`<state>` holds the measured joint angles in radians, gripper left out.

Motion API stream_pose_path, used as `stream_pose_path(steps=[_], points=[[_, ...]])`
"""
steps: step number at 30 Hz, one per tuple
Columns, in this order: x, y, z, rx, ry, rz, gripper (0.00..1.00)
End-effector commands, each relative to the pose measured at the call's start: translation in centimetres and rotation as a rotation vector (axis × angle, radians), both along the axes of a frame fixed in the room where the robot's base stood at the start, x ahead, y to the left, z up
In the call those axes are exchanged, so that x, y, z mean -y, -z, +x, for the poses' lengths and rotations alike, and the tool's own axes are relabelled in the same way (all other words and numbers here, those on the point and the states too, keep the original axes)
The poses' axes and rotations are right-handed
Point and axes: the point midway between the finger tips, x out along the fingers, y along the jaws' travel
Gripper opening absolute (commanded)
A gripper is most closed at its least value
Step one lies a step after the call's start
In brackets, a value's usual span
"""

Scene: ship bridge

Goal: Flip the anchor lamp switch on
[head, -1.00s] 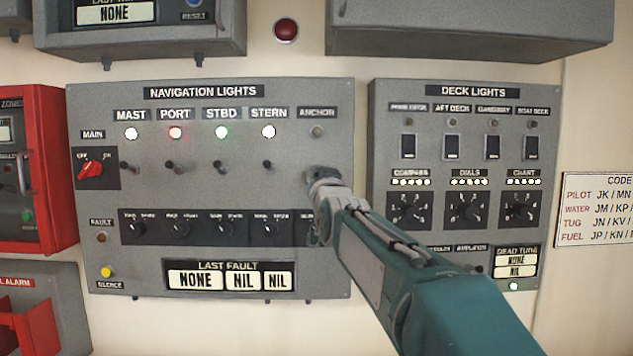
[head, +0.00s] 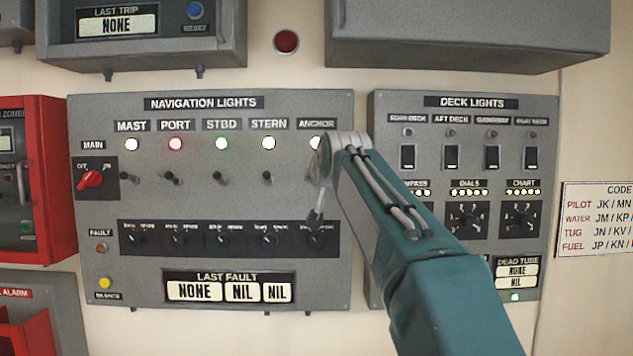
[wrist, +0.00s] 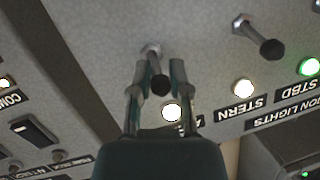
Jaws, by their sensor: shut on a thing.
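The anchor switch (wrist: 160,85) is a toggle lever with a dark tip. It stands between the two fingers of my gripper (wrist: 158,76) in the wrist view, and the gripper is shut on it. The anchor lamp (head: 316,142) above the switch glows white; it also shows lit in the wrist view (wrist: 171,112). In the head view my arm's end covers most of the anchor switch, and the jaws' hold on it is hidden there.
The navigation lights panel (head: 210,290) holds a row of similar toggles, with the stern switch (head: 267,178) closest on the left. Rotary knobs lie below. The deck lights panel (head: 385,120) stands to the right, partly behind my arm. A red main switch (head: 90,179) is at the left.

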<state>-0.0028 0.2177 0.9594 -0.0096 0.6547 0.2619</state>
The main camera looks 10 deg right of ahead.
Motion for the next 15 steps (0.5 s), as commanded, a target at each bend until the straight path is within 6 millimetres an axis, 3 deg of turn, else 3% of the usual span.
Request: stream_pose_path(steps=[15], points=[[-0.05, -0.25, 0.03, -0.047, -0.001, 0.011, 0.0]])
